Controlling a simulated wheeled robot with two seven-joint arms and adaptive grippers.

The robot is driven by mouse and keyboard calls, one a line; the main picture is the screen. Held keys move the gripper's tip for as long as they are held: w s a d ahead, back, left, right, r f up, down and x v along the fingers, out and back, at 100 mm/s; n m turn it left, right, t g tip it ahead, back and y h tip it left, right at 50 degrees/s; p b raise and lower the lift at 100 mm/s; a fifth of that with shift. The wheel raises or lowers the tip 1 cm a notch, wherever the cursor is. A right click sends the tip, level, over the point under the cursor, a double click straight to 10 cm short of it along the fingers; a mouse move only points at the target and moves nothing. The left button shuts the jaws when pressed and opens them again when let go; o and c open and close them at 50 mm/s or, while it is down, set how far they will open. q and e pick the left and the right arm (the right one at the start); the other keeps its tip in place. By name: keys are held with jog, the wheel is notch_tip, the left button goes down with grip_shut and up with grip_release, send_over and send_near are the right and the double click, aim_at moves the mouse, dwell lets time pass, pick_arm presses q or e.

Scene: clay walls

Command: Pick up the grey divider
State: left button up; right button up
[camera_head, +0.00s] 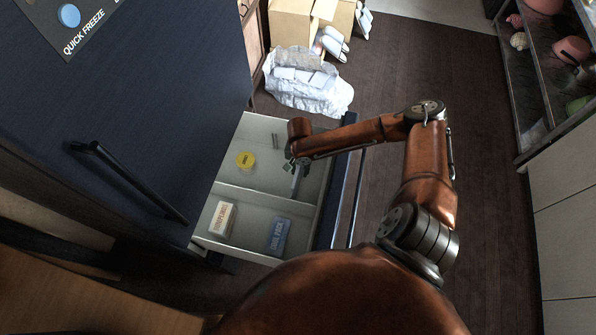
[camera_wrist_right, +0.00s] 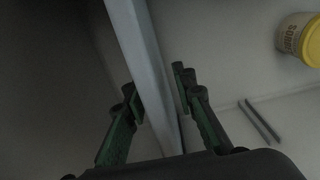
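The grey divider (camera_head: 297,180) is a thin grey bar in the back compartment of the open white drawer (camera_head: 257,192). My right gripper (camera_head: 291,164) is down inside that compartment at the divider's far end. In the right wrist view the divider (camera_wrist_right: 143,70) runs lengthwise between the two fingers of my right gripper (camera_wrist_right: 157,92). The fingers are apart, one on each side; a gap shows on the right side, and contact on the left side cannot be told. The divider's lower end in that view is hidden behind the gripper. My left gripper is not in view.
A yellow-lidded tub (camera_head: 245,159) and two thin grey strips (camera_head: 275,140) lie in the same compartment. A white-and-orange box (camera_head: 221,218) and a blue box (camera_head: 279,235) lie in the front compartment. The dark blue cabinet (camera_head: 150,90) stands left; dark floor (camera_head: 400,70) is clear beyond.

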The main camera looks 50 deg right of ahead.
jog(key=shift+c, duration=0.5)
grip_shut()
jog(key=shift+r, duration=0.15)
